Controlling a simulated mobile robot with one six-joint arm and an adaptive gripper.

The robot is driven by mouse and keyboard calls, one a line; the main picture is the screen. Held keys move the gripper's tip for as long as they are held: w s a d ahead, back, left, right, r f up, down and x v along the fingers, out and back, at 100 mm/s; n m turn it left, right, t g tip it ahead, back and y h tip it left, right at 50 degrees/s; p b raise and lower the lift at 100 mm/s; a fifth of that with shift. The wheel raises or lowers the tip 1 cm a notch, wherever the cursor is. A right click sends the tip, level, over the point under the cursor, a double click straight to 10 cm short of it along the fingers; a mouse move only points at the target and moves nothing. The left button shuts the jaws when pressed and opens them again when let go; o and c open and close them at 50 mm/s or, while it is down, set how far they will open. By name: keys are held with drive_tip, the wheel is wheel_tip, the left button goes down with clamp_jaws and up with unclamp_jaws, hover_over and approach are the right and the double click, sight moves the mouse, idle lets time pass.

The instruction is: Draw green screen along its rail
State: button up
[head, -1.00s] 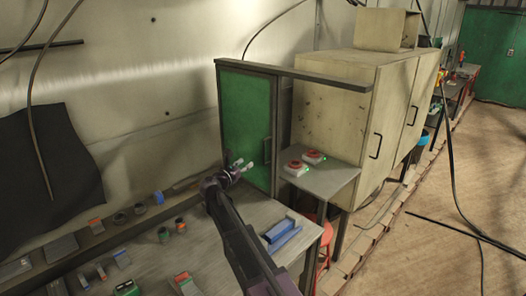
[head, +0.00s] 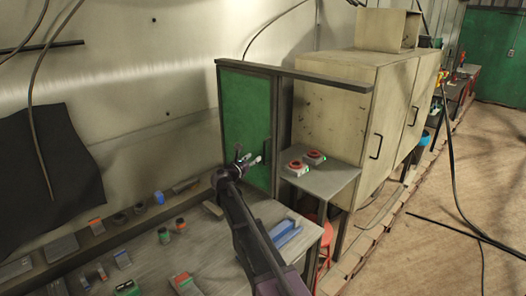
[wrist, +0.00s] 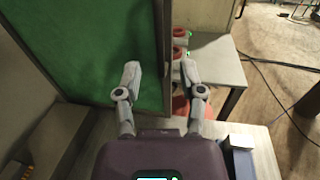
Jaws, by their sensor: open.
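The green screen (head: 243,112) is a dark-framed upright panel at the left end of its dark overhead rail (head: 325,77), which runs right past the pale cabinet. A thin dark handle (head: 269,150) stands near the screen's right edge. My gripper (head: 248,158) is open in front of the screen's lower right part. In the wrist view the open fingers (wrist: 161,72) point at the screen's right frame edge, with the green panel (wrist: 85,40) behind the left finger. I cannot tell whether either finger touches the screen.
A small grey table (head: 330,182) with two red-topped switches stands right of the screen. The workbench (head: 200,245) below my arm holds a blue tray (head: 284,233) and several small parts. The pale cabinet (head: 345,108) stands behind the rail.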

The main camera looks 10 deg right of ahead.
sight(264, 150)
drive_tip(key=x, duration=0.8)
drive_tip(key=shift+w+d, duration=0.15)
drive_tip(key=shift+w, duration=0.05)
